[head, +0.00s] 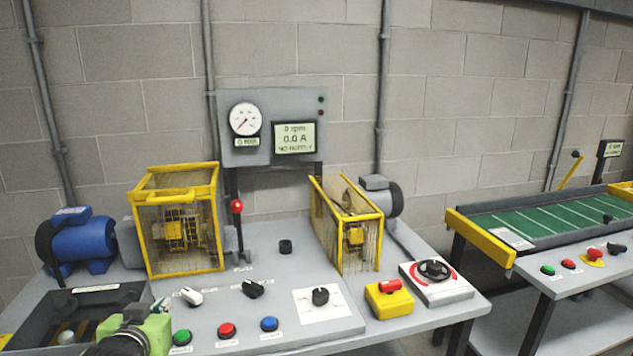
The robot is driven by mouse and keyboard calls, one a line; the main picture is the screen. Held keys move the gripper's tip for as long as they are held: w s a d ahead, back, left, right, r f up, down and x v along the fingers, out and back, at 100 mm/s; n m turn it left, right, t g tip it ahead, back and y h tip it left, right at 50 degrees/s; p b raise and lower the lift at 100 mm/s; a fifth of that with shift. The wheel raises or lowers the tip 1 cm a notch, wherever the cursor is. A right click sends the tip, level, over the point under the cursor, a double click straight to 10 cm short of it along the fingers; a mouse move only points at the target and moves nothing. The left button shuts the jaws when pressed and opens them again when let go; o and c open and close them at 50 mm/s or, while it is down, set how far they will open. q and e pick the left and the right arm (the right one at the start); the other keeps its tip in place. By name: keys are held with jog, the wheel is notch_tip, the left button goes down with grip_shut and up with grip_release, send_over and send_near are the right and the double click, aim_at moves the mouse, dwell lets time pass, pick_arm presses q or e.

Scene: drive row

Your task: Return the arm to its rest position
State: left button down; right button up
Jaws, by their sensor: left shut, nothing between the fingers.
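My left gripper (135,318) shows at the bottom left of the head view, with green and dark grey parts. It is shut and empty, low over the front left of the grey bench (260,300), beside the dark open tray (108,300). Part of it and most of the arm are cut off by the lower edge. My right gripper is not in view.
Buttons and knobs line the bench front, close right of the gripper: a green button (182,338), a red button (227,330) and a white switch (190,296). A yellow cage (178,225), red-knobbed lever (238,225) and blue motor (83,243) stand behind.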

pick_arm(q)
jog(key=s+d+f+m+g+h, duration=0.1)
jog(key=s+d+f+g, duration=0.2)
jog(key=s+f, duration=0.5)
jog(key=s+d+f+m+g+h, duration=0.1)
jog(key=s+d+f+g, duration=0.1)
jog(key=s+f, duration=0.55)
jog(key=s+d+f+m+g+h, duration=0.1)
jog(key=s+d+f+g, duration=0.3)
jog(key=s, duration=0.5)
jog(key=s+d+f+g, duration=0.1)
jog(key=s+f, duration=0.6)
jog(key=s, duration=0.2)
notch_tip(320, 180, down, 27)
jog(key=s+g, duration=0.1)
jog(key=s, duration=0.1)
jog(key=s+a+f+g, duration=0.1)
jog(key=s+a+f, duration=0.1)
jog(key=s+f, duration=1.2)
jog(key=shift+s+a+f+m, duration=0.35)
jog(key=shift+s+m, duration=0.05)
jog(key=shift+s, duration=0.6)
